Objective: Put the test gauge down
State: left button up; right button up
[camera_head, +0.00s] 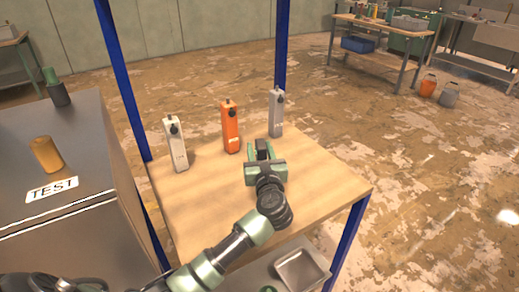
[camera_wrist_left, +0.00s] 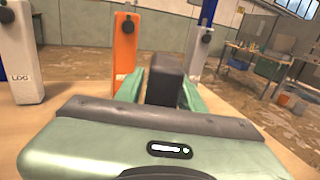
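Three upright gauge-like units with black knobs stand on the wooden table (camera_head: 210,215): a white one (camera_head: 175,145), an orange one (camera_head: 230,128) and a grey one (camera_head: 276,114). I cannot tell which is the test gauge. My left gripper (camera_head: 262,150) is over the table, in front of and apart from the orange and grey units. The white unit (camera_wrist_left: 20,55) and orange unit (camera_wrist_left: 125,48) also show there. My right gripper is out of view.
A metal cabinet (camera_head: 50,210) labelled TEST stands at the left, with a gold cylinder (camera_head: 46,155) and a dark green one (camera_head: 56,88) on top. Blue posts (camera_head: 125,80) rise at the table's back. A metal tray (camera_head: 300,270) sits below. The table's right side is clear.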

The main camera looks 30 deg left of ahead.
pick_arm(q)
jog(key=shift+s+r, duration=0.1)
jog(key=shift+r, duration=0.1)
jog(key=b+v, duration=0.1)
jog(key=v, duration=1)
jog(key=shift+s+d, duration=0.3)
